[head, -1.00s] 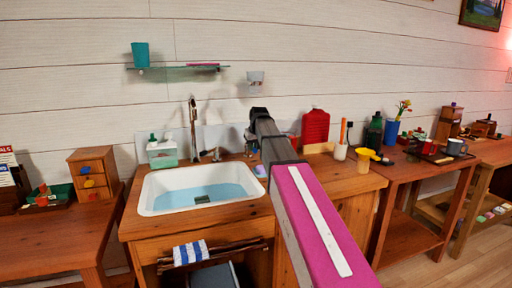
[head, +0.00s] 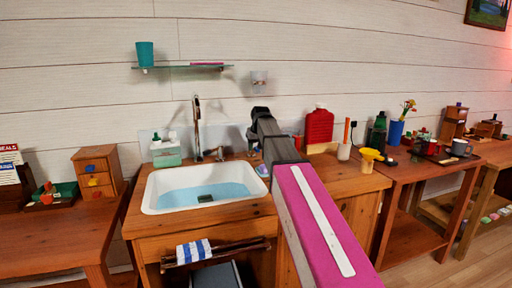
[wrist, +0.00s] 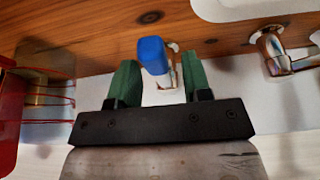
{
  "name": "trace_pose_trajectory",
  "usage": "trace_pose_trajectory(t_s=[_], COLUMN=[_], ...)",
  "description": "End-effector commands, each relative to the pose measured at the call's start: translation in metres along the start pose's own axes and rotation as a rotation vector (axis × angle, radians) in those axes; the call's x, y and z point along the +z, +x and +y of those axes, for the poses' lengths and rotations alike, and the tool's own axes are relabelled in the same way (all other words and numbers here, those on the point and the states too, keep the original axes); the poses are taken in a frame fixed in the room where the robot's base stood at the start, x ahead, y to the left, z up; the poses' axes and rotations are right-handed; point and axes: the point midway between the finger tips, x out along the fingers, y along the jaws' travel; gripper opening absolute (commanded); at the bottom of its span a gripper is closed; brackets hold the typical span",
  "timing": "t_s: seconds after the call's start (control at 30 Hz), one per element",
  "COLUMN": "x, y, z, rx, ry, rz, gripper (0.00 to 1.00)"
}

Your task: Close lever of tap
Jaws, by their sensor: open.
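The tap's tall metal spout (head: 196,120) rises behind the white sink (head: 147,198), with a small metal fitting (head: 219,154) to its right. In the wrist view a blue-tipped lever (wrist: 152,53) on a metal stem stands between the green fingers of my gripper (wrist: 157,83). The fingers are open, one on each side, with visible gaps to the lever. Another metal fitting (wrist: 273,54) shows to the right there. In the head view my arm hides most of the gripper and the lever.
Blue water fills the sink's bottom. A soap bottle (head: 166,151) stands left of the spout. A glass shelf (head: 170,68) hangs above. In the wrist view a red thing (wrist: 10,120) is at the left edge.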

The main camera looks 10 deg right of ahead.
Motion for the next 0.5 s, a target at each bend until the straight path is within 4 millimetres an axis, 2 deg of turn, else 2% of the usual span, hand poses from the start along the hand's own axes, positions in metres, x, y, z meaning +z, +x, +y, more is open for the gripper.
trace_pose_trajectory(t_s=[0.17,0.5], x=[0.0,0.0], y=[-0.009,-0.066], z=[0.0,0.0], rx=[0.001,0.0], ry=[-0.001,0.0], rz=[0.002,0.003], gripper=[0.45,0.45])
